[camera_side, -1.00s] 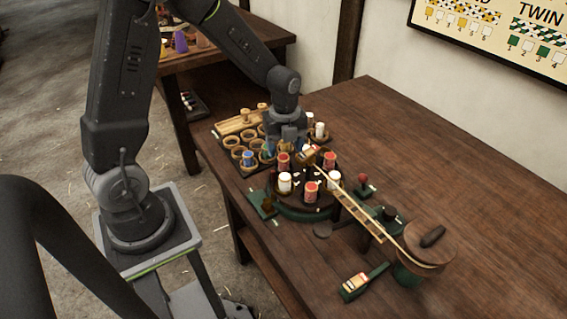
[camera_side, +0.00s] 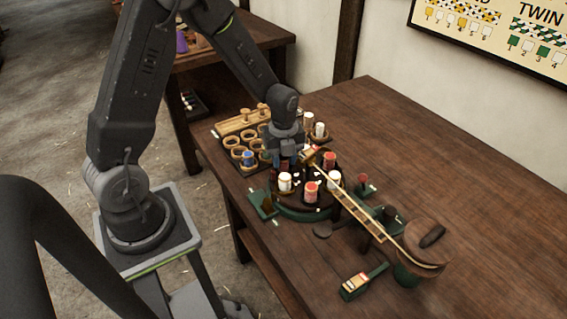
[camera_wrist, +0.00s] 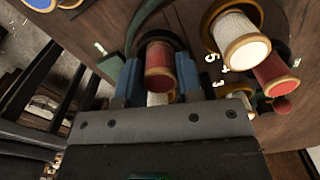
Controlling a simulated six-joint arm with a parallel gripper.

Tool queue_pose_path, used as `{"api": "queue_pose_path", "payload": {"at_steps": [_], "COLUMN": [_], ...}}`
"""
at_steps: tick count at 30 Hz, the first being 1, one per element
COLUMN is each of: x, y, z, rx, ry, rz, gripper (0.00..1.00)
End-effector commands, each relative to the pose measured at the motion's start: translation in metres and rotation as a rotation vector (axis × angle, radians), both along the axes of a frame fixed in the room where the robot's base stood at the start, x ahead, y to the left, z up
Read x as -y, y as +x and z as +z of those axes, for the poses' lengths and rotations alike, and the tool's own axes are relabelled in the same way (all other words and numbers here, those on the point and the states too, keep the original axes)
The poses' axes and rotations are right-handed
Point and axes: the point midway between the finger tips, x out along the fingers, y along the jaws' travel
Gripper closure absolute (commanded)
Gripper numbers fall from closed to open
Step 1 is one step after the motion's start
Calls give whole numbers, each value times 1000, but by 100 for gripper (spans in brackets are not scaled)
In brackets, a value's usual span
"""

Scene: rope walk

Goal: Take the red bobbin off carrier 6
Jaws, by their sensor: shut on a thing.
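My gripper (camera_wrist: 158,80) is shut on a red bobbin (camera_wrist: 158,62) with tan ends; one finger lies on each side of it. In the side view my gripper (camera_side: 284,163) is low over the back left of the round carrier plate (camera_side: 300,212) and hides that bobbin. I cannot read the number of its carrier, nor tell whether it has left its seat. Other bobbins stand on the plate: a red one at the front (camera_side: 311,192), another red one at the back right (camera_side: 329,160), a white one at left (camera_side: 284,183) and a white one at right (camera_side: 334,179).
A wooden rack with ring holders (camera_side: 235,141) lies behind, with a blue bobbin (camera_side: 248,158) and white ones (camera_side: 320,130). A braid (camera_side: 360,215) runs from the plate to a drum (camera_side: 428,245). A red-knobbed lever (camera_side: 363,179) stands at right. The table's right side is clear.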

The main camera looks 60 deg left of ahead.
Motion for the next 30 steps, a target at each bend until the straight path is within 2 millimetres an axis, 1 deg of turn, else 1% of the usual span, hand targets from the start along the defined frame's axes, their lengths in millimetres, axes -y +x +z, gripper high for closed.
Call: {"api": "queue_pose_path", "payload": {"at_steps": [1,4,5,14,17,20,23,30], "x": [0,0,0,0,0,0,0,-45], "y": [0,0,0,0,1,1,1,-33], "z": [0,0,0,3,10,22,43,74], "rx": [0,0,0,1,3,6,8,5], "ry": [0,0,0,1,1,1,2,2], "rz": [0,0,0,0,0,0,0,8], "gripper": [79,88,90,90,90,90,90,90]}}
